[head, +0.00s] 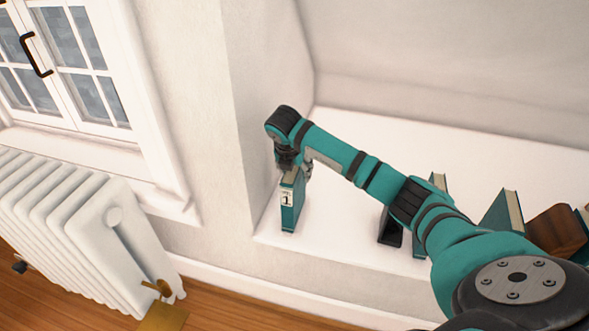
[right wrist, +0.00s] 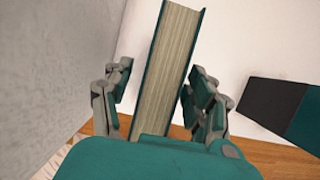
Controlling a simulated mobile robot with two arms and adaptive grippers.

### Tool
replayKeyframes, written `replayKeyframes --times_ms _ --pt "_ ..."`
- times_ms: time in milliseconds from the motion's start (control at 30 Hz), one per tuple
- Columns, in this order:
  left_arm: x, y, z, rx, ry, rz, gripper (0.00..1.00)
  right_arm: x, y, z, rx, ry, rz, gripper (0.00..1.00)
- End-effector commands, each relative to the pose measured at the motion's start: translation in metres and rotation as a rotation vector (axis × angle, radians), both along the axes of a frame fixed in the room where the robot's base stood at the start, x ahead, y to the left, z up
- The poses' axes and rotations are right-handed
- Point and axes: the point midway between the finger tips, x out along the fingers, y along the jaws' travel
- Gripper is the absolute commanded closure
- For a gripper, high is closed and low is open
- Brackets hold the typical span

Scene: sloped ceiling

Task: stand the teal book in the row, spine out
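A teal book (head: 291,205) with a white label marked 1 on its spine stands upright on the white shelf, near its left wall and front edge. The spine faces out to the front. My right gripper (head: 289,166) is above it, at its top. In the right wrist view the book's pale page edge (right wrist: 172,60) is between the two fingers (right wrist: 160,95). The fingers are spread, with a visible gap on the left side; on the right the finger overlaps the book's edge, so contact is unclear. My left gripper is not in view.
To the right, a black bookend (head: 390,231), another teal book (head: 438,181), a leaning teal book (head: 502,211) and a brown block-like object (head: 556,231) are partly behind my arm. White shelf (head: 345,220) is clear between the labelled book and bookend. A radiator (head: 75,225) stands left.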

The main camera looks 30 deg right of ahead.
Motion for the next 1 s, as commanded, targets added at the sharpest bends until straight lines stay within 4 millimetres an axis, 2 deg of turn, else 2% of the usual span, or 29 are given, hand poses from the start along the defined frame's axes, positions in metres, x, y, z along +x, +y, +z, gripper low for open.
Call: replayKeyframes --times_ms 167,267,500,700,833,1000 --pt "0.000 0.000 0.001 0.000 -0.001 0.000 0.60 0.000 0.000 0.003 0.000 -0.001 0.000 0.42" --pt "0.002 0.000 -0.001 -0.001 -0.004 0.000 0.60 -0.002 0.003 0.013 0.001 -0.004 0.000 0.42" --pt "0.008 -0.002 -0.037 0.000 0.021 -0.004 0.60 -0.014 0.017 0.059 -0.001 -0.005 0.002 0.42" --pt "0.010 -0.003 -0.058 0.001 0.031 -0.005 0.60 -0.024 0.029 0.093 0.000 -0.003 0.001 0.42" --pt "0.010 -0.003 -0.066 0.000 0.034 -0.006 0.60 -0.027 0.033 0.107 0.000 -0.003 0.001 0.42" --pt "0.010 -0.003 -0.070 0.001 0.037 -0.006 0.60 -0.030 0.035 0.112 0.001 -0.001 -0.001 0.42"
